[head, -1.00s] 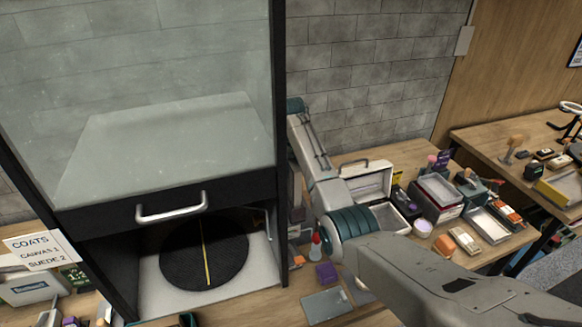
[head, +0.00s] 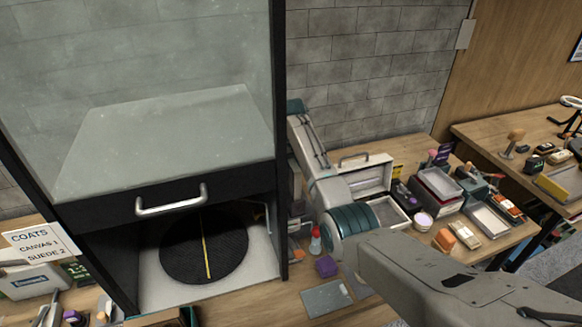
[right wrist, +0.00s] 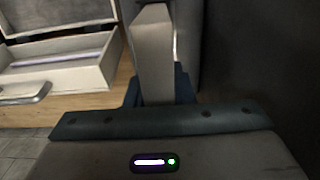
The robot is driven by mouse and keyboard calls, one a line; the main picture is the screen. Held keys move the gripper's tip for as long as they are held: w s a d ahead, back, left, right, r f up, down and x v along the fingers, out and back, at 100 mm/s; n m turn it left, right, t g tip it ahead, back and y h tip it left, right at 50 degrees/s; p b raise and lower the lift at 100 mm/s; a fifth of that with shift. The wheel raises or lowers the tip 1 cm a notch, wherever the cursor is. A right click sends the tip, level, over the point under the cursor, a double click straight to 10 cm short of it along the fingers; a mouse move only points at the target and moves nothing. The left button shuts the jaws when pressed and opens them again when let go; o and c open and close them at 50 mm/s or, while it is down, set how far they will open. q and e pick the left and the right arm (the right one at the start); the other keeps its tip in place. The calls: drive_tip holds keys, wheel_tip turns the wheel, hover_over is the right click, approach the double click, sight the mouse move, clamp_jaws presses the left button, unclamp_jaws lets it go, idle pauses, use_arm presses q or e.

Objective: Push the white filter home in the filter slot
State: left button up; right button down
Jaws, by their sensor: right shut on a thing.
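My right arm reaches past the right side of the black-framed cabinet (head: 282,130) in the head view, and its gripper end is mostly hidden by that frame. In the right wrist view my right gripper (right wrist: 155,65) shows close up, with a grey finger above its dark body and a dark wall beside it. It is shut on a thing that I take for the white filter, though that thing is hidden. The filter slot cannot be made out in either view. My left gripper is not in view.
A white case (head: 362,178) stands open right of my arm; it also shows in the right wrist view (right wrist: 60,80). A purple block (head: 326,266) and a grey mat (head: 326,299) lie near the cabinet. A black turntable (head: 190,250) sits inside it.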

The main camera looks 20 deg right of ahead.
drive_tip(key=shift+f, duration=1)
drive_tip(key=c, duration=1.2)
unclamp_jaws()
drive_tip(key=shift+o, duration=0.2)
drive_tip(key=shift+b, duration=0.3)
wheel_tip(320, 180, up, 7)
drive_tip(key=b, duration=0.3)
drive_tip(key=shift+f, duration=0.2)
wheel_tip(320, 180, up, 3)
drive_tip(key=shift+r+p, duration=0.2)
drive_tip(key=shift+p, duration=0.3)
drive_tip(key=shift+r, duration=0.45)
drive_tip(key=shift+f, duration=0.1)
